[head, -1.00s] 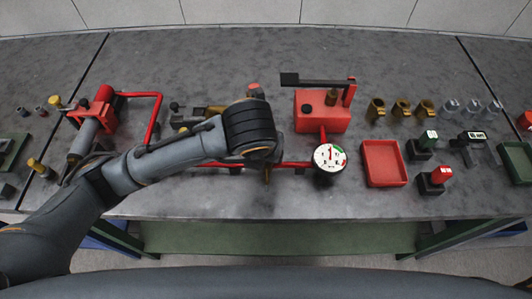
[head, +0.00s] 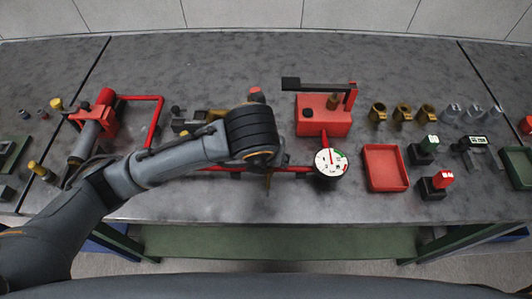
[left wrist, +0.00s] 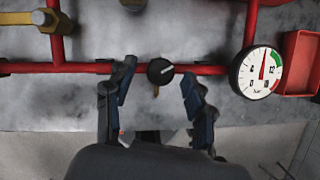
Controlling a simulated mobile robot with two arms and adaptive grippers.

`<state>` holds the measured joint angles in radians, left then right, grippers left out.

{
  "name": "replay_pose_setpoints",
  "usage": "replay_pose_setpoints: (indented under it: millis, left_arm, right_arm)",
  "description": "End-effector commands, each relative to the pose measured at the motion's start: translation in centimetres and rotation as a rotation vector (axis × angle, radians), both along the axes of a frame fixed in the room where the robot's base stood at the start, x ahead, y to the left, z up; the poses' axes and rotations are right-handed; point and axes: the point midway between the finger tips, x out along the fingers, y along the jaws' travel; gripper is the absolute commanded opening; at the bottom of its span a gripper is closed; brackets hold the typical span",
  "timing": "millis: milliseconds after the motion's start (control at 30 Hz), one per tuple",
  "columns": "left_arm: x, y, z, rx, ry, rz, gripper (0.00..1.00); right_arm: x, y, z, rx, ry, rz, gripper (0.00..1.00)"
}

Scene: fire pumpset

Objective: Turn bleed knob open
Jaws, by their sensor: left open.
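The bleed knob (left wrist: 160,71) is a small black round knob with a white pointer line, set on a red pipe (left wrist: 88,68). A small brass spout (left wrist: 156,91) shows just below it. The pointer slants up to the right. My left gripper (left wrist: 158,82) is open, with one dark finger on each side of the knob and a visible gap to it on both sides. In the head view the knob and the fingers are hidden under my left wrist. My right gripper is in neither view.
A round white gauge (head: 331,162) sits right of the knob, its needle pointing up. Behind it stands a red pump box (head: 318,124) with a black-handled lever. A red tray (head: 386,168) lies farther right. A brass valve (left wrist: 56,22) is at upper left.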

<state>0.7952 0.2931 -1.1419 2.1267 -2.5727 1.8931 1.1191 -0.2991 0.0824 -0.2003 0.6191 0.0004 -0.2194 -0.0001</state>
Motion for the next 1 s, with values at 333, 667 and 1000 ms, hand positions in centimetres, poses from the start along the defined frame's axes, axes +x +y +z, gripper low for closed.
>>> replay_pose_setpoints:
  millis: [333, 667, 1000]
  left_arm:
    - [-1.8, 0.5, 5.2, -0.001, -0.010, -0.004, 0.54]
    - [-3.6, 0.9, 9.5, -0.001, -0.005, -0.003, 0.54]
    - [-4.4, 1.1, 10.9, 0.001, 0.001, -0.001, 0.54]
  right_arm:
    - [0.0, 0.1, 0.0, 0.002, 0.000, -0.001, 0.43]
    - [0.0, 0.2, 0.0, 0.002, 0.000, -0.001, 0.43]
    - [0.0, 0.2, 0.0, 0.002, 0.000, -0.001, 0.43]
